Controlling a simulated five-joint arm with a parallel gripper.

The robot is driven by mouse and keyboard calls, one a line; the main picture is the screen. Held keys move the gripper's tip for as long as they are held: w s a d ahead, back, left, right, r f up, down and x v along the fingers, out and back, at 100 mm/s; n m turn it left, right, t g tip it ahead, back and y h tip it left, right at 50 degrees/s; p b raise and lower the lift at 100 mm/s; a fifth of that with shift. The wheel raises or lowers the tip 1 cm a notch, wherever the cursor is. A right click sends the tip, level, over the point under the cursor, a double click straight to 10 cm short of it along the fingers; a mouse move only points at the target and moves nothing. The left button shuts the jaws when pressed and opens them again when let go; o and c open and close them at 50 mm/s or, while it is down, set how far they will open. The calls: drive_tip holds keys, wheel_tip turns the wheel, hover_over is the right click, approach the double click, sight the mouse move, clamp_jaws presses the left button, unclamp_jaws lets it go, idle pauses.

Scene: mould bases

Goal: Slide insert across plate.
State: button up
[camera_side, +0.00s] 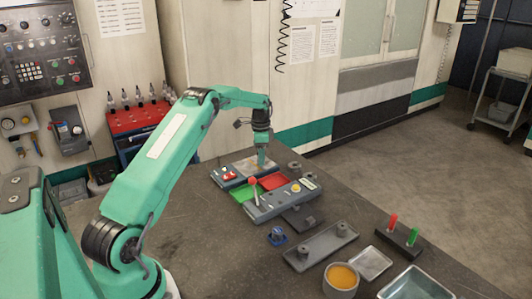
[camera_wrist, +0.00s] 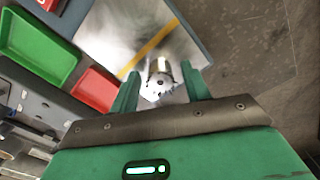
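The plate (camera_wrist: 125,30) is a shiny metal sheet with a yellow line across it, lying on a grey base. In the side view the plate (camera_side: 247,165) is at the far end of the bench, below my gripper (camera_side: 262,161). The insert (camera_wrist: 160,75) is a small metallic cylinder with a dark hole, near the yellow line in the wrist view. My gripper (camera_wrist: 160,72) has one green finger on each side of it, with gaps showing, so it looks open. I cannot pick out the insert in the side view.
A green tray (camera_wrist: 40,42) and a red tray (camera_wrist: 95,88) lie beside the plate. A grey panel with a red-knobbed lever (camera_side: 253,183) stands nearer.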

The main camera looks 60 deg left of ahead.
sight(247, 167)
clamp_jaws()
drive_tip(key=shift+s, duration=0.25)
drive_tip(key=shift+s, duration=2.75)
drive_tip(key=shift+o, duration=1.1)
unclamp_jaws()
drive_tip(key=shift+r, duration=0.1)
